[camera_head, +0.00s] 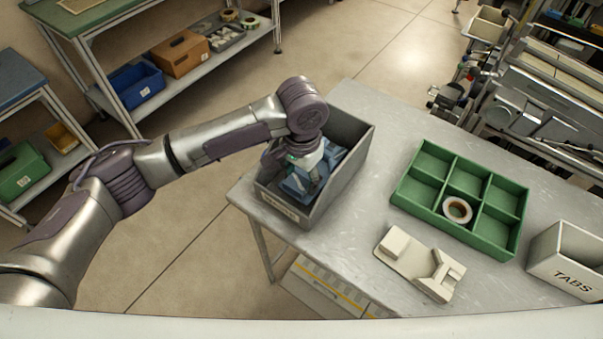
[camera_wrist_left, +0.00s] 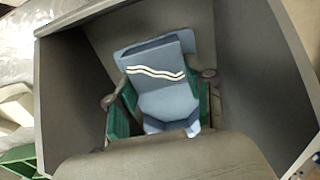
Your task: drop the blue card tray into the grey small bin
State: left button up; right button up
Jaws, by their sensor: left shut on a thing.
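The grey small bin (camera_head: 345,178) stands at the left end of the metal table. My left gripper reaches down inside it, and its fingers (camera_head: 305,175) are partly hidden by my own wrist. The blue card tray (camera_head: 299,186) is between the fingers, inside the bin walls. In the left wrist view, the green-padded fingers (camera_wrist_left: 163,108) close on both sides of the blue tray (camera_wrist_left: 165,100), which bears a white wavy mark. The grey bin's walls (camera_wrist_left: 262,75) surround it. I cannot tell whether the tray touches the bin floor. My right gripper is not in view.
A green divided tray (camera_head: 428,205) holding a tape reel (camera_head: 457,209) lies right of the bin. A cream fixture (camera_head: 395,262) and a white TABS box (camera_head: 560,258) are near the front edge. Bare table lies between bin and green tray.

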pick_arm(q)
jog(key=shift+f, duration=0.25)
jog(key=o, duration=1.2)
jog(key=shift+r, duration=0.35)
notch_tip(320, 180, up, 13)
jog(key=shift+f+b, duration=0.2)
jog(key=shift+b, duration=0.3)
